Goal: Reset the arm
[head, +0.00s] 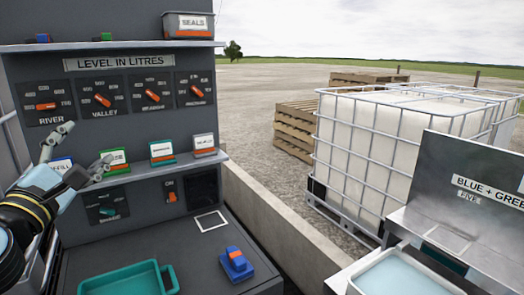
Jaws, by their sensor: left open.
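My left gripper (87,147) is open at the left of the head view, its fingers spread and nothing seen between them. It is in front of the dark panel (140,134), below the dials labelled RIVER and VALLEY. One finger points up and the other points right, in front of the small shelf with cards. My left arm comes in from the lower left. It partly hides a blue-and-white card (61,162). My right gripper is not in view.
A teal tray (172,272) and a blue block with an orange top (235,262) are on the grey bench (200,262). A SEALS bin (188,25) stands on the upper shelf. A low wall (262,208) borders the right. A caged white tank (385,150) stands beyond.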

